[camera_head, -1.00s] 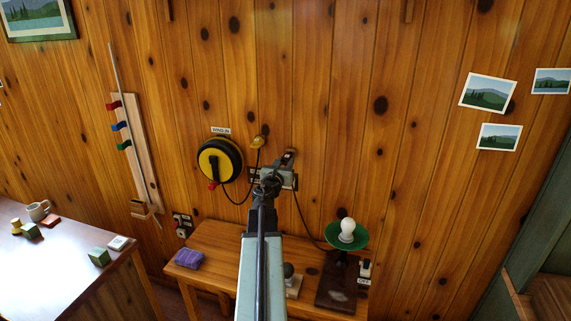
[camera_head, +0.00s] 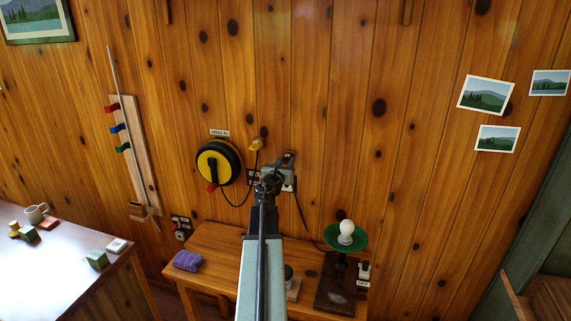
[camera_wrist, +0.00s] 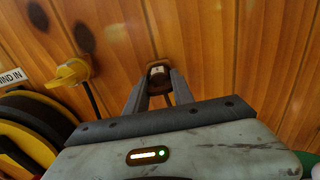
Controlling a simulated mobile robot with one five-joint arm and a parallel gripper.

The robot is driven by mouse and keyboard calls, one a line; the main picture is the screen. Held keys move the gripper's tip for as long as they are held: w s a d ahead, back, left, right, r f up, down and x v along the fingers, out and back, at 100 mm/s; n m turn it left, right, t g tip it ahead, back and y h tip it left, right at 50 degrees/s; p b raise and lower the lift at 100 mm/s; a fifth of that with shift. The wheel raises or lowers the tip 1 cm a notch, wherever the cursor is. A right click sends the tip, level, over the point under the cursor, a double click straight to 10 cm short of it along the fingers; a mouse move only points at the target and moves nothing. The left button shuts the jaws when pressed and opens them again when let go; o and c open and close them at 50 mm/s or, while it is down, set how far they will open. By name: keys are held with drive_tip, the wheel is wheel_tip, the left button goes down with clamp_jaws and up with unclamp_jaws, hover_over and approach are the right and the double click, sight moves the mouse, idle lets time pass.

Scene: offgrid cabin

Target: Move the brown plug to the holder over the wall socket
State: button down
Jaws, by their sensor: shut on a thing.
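My gripper (camera_wrist: 158,92) points at the wood wall with its fingers closed around a small dark brown piece, the brown plug (camera_wrist: 158,71), which shows between the fingertips in the wrist view. In the head view my gripper (camera_head: 287,158) is up at the wall, right of the yellow plug (camera_head: 256,144), and its body hides the brown plug. The wall socket (camera_head: 253,176) is partly hidden behind my gripper. I cannot clearly tell the holder from the plug, or whether they touch. A dark cord (camera_head: 301,212) runs from behind my gripper down towards the lamp.
A yellow and black cord reel (camera_head: 219,163) hangs left of my gripper. Below stands a wooden bench (camera_head: 215,240) with a purple cloth (camera_head: 188,260) and a green-shaded lamp (camera_head: 345,238).

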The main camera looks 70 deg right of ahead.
drive_tip(key=shift+d, duration=0.15)
drive_tip(key=c, duration=1)
unclamp_jaws()
drive_tip(key=a, duration=0.8)
drive_tip(key=shift+s, duration=0.25)
